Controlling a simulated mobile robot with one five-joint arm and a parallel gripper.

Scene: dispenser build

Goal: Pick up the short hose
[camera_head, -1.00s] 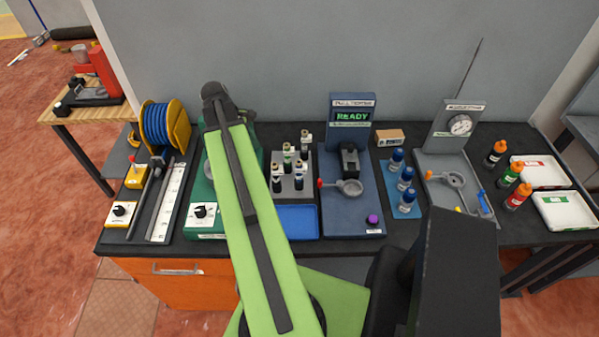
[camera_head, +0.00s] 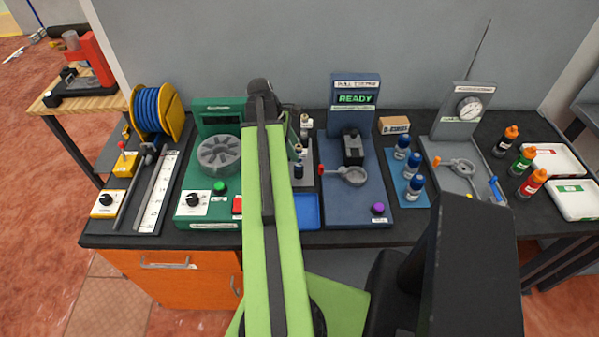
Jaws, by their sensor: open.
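I cannot make out a separate short hose in this view. Blue hose (camera_head: 152,108) is wound on a yellow reel (camera_head: 174,112) at the back left of the bench. My green arm reaches up across the middle of the picture. A dark part of it shows behind its far end, but my gripper's jaws are hidden behind the arm. A blue tray (camera_head: 307,212) lies just right of the arm, its left part covered.
A green machine (camera_head: 184,212) stands left of the arm. A ruler strip (camera_head: 157,192) lies by the reel. The blue tester (camera_head: 355,208), blue-capped bottles (camera_head: 412,187), a gauge stand (camera_head: 459,130) and white trays (camera_head: 574,199) crowd the right.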

